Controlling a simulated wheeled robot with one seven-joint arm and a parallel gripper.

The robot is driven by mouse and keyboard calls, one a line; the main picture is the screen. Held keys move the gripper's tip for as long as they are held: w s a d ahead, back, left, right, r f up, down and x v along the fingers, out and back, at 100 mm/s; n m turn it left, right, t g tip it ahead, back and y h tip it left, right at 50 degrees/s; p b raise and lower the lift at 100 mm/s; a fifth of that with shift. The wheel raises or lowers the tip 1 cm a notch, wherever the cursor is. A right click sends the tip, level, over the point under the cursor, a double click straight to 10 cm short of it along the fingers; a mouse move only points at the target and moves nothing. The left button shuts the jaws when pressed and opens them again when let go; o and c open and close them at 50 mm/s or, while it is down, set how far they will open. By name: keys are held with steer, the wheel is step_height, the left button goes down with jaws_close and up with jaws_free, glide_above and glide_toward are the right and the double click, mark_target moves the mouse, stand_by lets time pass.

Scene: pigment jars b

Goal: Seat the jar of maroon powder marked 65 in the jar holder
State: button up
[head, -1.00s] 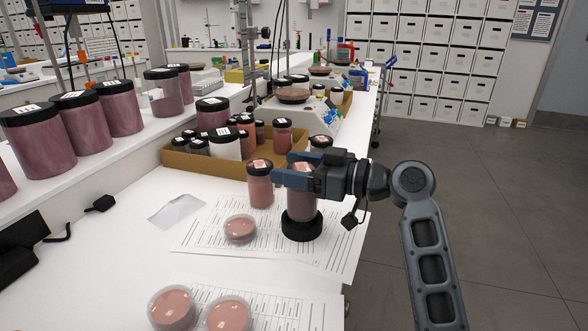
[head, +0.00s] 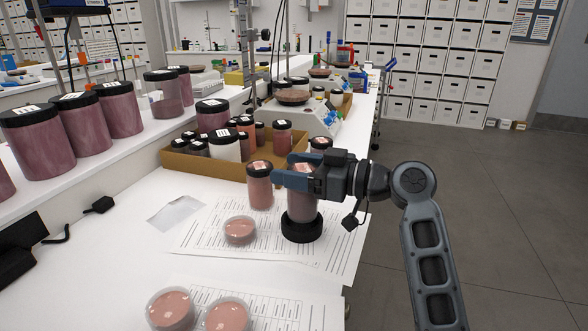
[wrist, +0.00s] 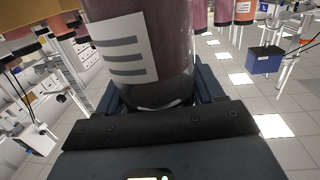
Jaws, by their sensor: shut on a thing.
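A jar of dull reddish powder (head: 302,206) stands upright in my gripper (head: 290,180), whose jaws are shut around its upper part. The jar's lid is partly hidden by the jaws, and its number cannot be read. The black round jar holder (head: 302,227) sits on a printed sheet, and the jar's lower end meets its rim in the head view. I cannot tell whether the jar is fully down in it. In the wrist view the held jar (wrist: 170,60) fills the middle, with a white striped label.
Another jar of pinkish powder (head: 260,188) stands close to the left of the held jar. An open pink dish (head: 240,231) lies left of the holder. A cardboard tray of several jars (head: 190,165) is behind. The table's right edge is close to the holder.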

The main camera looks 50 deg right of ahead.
steer(key=shift+f+b, duration=1.8)
steer(key=shift+b, duration=0.1)
steer(key=o, duration=1.6)
steer(key=shift+c, duration=0.2)
steer(key=v, duration=0.7)
steer(key=shift+s+b, duration=0.4)
steer(key=shift+s, duration=0.05)
steer(key=shift+d, duration=0.1)
